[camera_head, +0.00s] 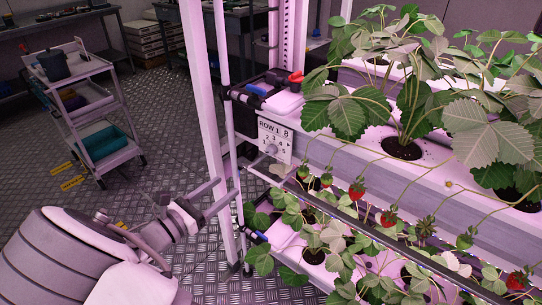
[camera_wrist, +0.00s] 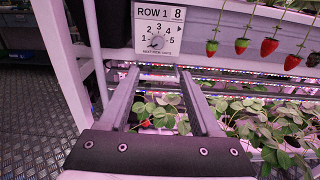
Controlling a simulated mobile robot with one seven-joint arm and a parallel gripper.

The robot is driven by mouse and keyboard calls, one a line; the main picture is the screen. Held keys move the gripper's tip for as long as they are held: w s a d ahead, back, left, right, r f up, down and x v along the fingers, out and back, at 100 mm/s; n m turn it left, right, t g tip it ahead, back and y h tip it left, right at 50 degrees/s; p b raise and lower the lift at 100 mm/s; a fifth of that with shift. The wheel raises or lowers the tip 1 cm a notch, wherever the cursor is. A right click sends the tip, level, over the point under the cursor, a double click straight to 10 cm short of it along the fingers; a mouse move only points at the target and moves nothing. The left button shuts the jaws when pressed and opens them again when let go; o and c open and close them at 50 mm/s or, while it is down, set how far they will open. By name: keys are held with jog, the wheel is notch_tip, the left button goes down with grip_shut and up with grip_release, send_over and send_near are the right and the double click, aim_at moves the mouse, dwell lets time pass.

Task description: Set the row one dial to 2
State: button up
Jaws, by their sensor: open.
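The row one dial (camera_wrist: 156,43) is a small grey round knob on a white panel (camera_wrist: 140,13) marked ROW 1, with numbers 1 to 5 arched around it and a boxed 8 at the top right. Its mark seems to point to the lower left, but it is too small to be sure. In the head view the panel (camera_head: 275,139) is on the end of the rack, with the dial (camera_head: 271,150) low on it. My gripper (camera_wrist: 158,73) is open and empty. Its fingertips are below the dial in the wrist view, apart from it. The head view shows my gripper (camera_head: 230,192) left of and below the panel.
Strawberry plants (camera_head: 400,100) fill the rack troughs on the right, with red berries (camera_wrist: 269,47) hanging beside the panel. A pale upright post (camera_head: 205,90) stands left of the panel. A cart (camera_head: 100,110) stands at the left. The metal floor (camera_head: 165,120) between is clear.

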aim_at(269, 152)
jog(key=b+x, duration=0.1)
jog(key=x, duration=0.7)
jog(key=b+x, duration=0.1)
jog(key=x, duration=0.8)
jog(key=shift+w+a+r+b, duration=0.1)
jog(key=shift+w+a+b, duration=0.15)
jog(key=shift+b, duration=0.1)
grip_shut()
